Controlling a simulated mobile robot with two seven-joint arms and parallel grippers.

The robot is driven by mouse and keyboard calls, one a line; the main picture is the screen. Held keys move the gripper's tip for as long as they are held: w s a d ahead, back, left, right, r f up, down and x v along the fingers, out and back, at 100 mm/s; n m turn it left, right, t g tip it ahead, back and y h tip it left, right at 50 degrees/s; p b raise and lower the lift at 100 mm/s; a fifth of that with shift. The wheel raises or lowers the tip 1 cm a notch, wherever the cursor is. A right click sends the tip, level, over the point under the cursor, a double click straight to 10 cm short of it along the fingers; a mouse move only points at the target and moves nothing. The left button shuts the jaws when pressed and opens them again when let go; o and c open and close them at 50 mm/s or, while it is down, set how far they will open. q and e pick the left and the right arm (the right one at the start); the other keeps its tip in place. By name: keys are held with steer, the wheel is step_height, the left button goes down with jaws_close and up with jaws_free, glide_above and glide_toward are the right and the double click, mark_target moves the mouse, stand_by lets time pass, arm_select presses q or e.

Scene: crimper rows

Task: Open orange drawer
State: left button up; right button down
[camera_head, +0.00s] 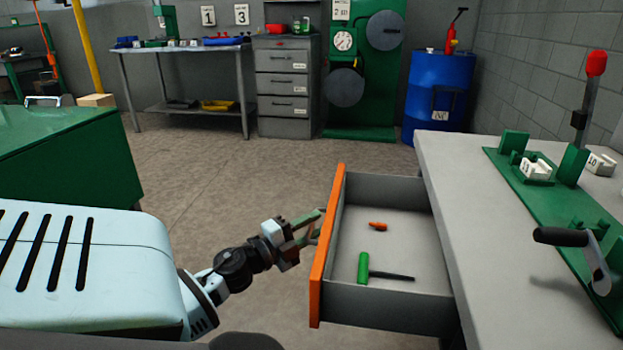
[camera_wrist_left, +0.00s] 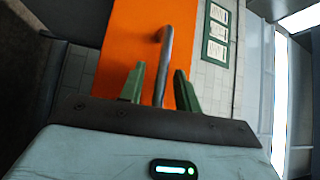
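The orange drawer (camera_head: 325,250) is pulled well out of the grey workbench at the right, its inside showing. My left gripper (camera_head: 309,228) is at the outer face of its orange front. In the left wrist view the grey bar handle (camera_wrist_left: 166,55) runs from the orange front (camera_wrist_left: 130,40) down between the two green fingers of my left gripper (camera_wrist_left: 160,82). The fingers stand apart, with a gap visible on each side of the handle. Contact cannot be told. My right gripper is not in view.
A green-handled tool (camera_head: 364,267) and a small orange object (camera_head: 377,226) lie in the drawer. The grey workbench (camera_head: 470,200) carries a green fixture plate (camera_head: 550,220) with levers. A green table (camera_head: 70,160) stands left. Floor between (camera_head: 240,180) is clear.

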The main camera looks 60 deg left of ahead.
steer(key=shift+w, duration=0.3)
arm_select(q)
steer(key=shift+s, duration=0.25)
steer(key=s+f, duration=0.1)
steer(key=s, duration=0.6)
steer(key=shift+d, duration=0.35)
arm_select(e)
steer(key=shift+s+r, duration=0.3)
arm_select(q)
steer(key=shift+s, duration=0.1)
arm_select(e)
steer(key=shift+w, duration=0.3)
